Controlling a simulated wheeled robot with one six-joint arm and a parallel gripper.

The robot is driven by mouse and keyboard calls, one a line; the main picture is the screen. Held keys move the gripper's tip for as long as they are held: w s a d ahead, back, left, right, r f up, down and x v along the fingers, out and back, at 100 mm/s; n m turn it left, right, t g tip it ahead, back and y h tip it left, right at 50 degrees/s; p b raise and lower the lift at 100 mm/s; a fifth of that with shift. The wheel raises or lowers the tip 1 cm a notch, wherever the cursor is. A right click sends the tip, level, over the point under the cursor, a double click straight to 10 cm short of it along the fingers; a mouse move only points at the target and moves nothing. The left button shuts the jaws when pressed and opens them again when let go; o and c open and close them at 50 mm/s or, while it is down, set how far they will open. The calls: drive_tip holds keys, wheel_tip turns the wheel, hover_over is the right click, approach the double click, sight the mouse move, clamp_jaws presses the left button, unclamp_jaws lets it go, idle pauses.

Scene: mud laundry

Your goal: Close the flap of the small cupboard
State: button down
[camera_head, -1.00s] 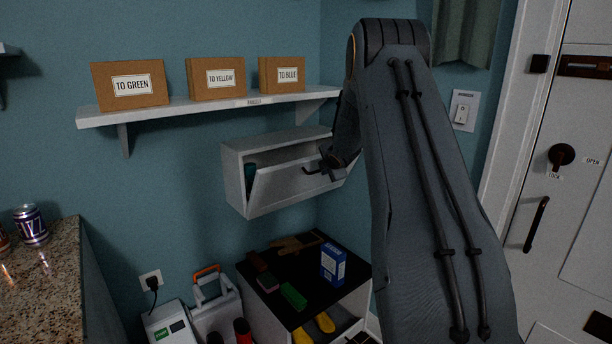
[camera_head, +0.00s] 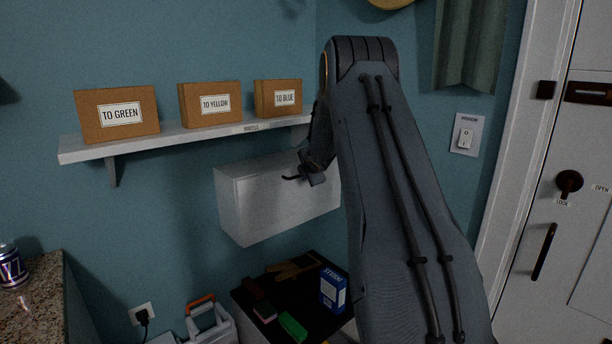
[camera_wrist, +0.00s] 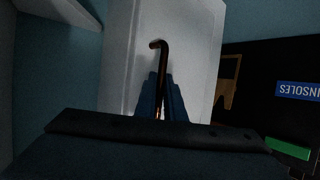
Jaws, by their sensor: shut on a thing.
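The small cupboard (camera_head: 230,205) is a white box on the blue wall under the shelf. Its front flap (camera_head: 275,210) looks flush with the body, and no gap or inside shows. The pale flap also fills the middle of the wrist view (camera_wrist: 195,50). A dark, hooked handle (camera_wrist: 158,47) lies in front of it, its near end between my fingers. My gripper (camera_head: 311,178) is at the upper right of the flap, shut on the handle. Its blue fingers show in the wrist view (camera_wrist: 161,95). My arm hides the cupboard's right end.
A white shelf (camera_head: 150,143) with several cardboard boxes (camera_head: 117,114) is close above. Below, a black-topped unit (camera_head: 270,292) holds a blue-white box (camera_head: 332,291) and a green block (camera_head: 293,327). A stone counter (camera_head: 35,300) is at left, a white door (camera_head: 545,150) at right.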

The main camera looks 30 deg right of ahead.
drive_tip(key=shift+w+a+r, duration=0.15)
drive_tip(key=shift+w+a, duration=0.05)
drive_tip(key=shift+a, duration=0.1)
drive_tip(key=c, duration=2.1)
unclamp_jaws()
drive_tip(key=shift+w, duration=0.1)
drive_tip(key=shift+r, duration=0.15)
drive_tip(key=v, duration=0.2)
drive_tip(key=b+v, duration=0.1)
drive_tip(key=v, duration=0.2)
drive_tip(key=b+v, duration=0.1)
drive_tip(key=v, duration=0.1)
drive_tip(key=shift+s+d, duration=0.2)
drive_tip(key=shift+s, duration=0.4)
